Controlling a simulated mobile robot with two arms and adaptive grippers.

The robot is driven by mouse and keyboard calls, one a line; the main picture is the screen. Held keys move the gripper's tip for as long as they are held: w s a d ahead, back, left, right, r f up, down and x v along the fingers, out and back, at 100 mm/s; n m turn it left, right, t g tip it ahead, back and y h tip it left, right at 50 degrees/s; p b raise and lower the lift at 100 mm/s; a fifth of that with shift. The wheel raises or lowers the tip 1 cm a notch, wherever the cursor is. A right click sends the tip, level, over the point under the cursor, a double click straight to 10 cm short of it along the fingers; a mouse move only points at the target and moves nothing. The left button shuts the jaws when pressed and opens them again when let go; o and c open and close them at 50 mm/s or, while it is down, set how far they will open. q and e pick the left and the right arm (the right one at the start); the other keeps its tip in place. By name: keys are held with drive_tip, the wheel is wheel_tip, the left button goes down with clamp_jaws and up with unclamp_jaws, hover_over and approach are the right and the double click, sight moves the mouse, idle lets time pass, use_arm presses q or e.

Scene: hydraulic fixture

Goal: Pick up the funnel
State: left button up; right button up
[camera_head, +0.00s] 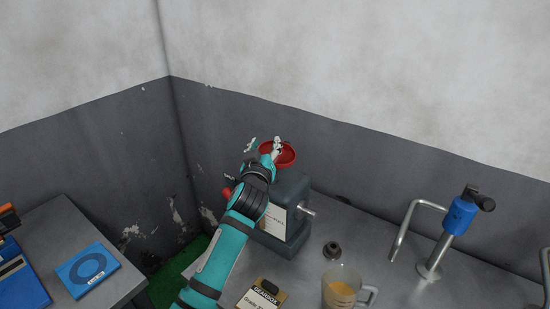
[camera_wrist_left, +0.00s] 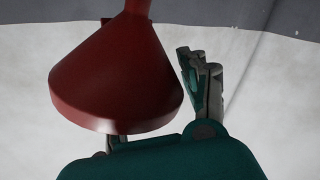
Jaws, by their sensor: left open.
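The red funnel (camera_head: 289,155) stands above the grey gearbox housing (camera_head: 292,188) in the head view. My left gripper (camera_head: 264,146) is open at the funnel, and one finger overlaps the funnel's wide mouth in the picture. In the left wrist view the funnel (camera_wrist_left: 115,80) fills the left half, with its narrow spout at the top edge. One finger shows to the right of the funnel, with a gap between them. The other finger is mostly hidden behind the funnel. Whether either finger touches it, I cannot tell. My right gripper is not in view.
A blue pump (camera_head: 460,216) with a bent pipe stands at the right. Walls close off the corner behind.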

use_arm(q)
drive_tip(key=shift+c, duration=0.4)
drive_tip(key=shift+d, duration=0.1)
clamp_jaws()
